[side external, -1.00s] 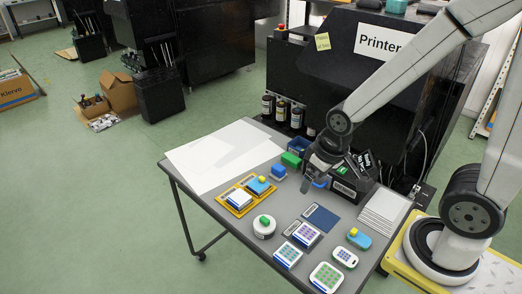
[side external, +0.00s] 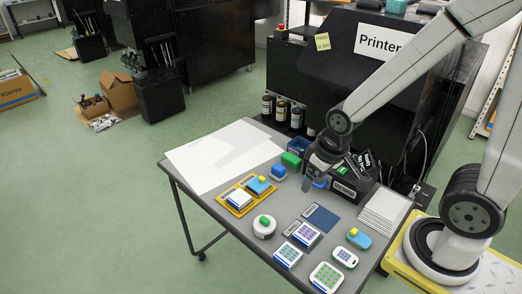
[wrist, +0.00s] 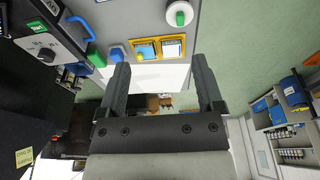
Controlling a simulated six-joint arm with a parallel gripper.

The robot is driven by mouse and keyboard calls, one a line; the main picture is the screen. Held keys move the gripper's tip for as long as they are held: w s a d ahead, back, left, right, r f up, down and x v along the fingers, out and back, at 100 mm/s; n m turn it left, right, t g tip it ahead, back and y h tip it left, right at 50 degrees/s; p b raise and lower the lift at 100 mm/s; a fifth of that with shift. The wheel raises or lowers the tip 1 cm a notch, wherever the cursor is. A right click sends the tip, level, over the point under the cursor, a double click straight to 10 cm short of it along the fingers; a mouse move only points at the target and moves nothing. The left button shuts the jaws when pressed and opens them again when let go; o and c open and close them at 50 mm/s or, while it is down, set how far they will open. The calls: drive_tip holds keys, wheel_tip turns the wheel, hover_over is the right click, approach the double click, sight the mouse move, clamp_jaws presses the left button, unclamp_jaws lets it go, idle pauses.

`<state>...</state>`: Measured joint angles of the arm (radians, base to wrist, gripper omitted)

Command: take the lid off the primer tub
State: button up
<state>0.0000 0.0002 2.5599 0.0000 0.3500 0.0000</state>
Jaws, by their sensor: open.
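The primer tub, taken to be the round white tub (side external: 264,229), stands on the grey table near its front left edge. Its lid with a green knob (side external: 264,219) sits on top. The tub also shows at the top of the wrist view (wrist: 180,14), with the green knob facing the camera. My gripper (side external: 314,185) is open and empty above the back of the table, up and to the right of the tub and well apart from it. In the wrist view its two fingers (wrist: 162,78) stand wide apart with nothing between them.
A yellow tray (side external: 237,210) with blue and white blocks lies left of the tub. Blue and green blocks (side external: 291,159) sit behind. Patterned pads (side external: 288,255) lie in front and right. A black box (side external: 350,181) stands beside my gripper. White sheets (side external: 222,158) cover the back left.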

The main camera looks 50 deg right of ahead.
drive_tip(key=m+g, duration=0.3)
drive_tip(key=m, duration=1.5)
hover_over(266, 219)
wheel_tip(266, 219, down, 13)
drive_tip(key=shift+r, duration=0.1)
drive_tip(key=shift+f, duration=1.3)
drive_tip(key=shift+f, duration=0.1)
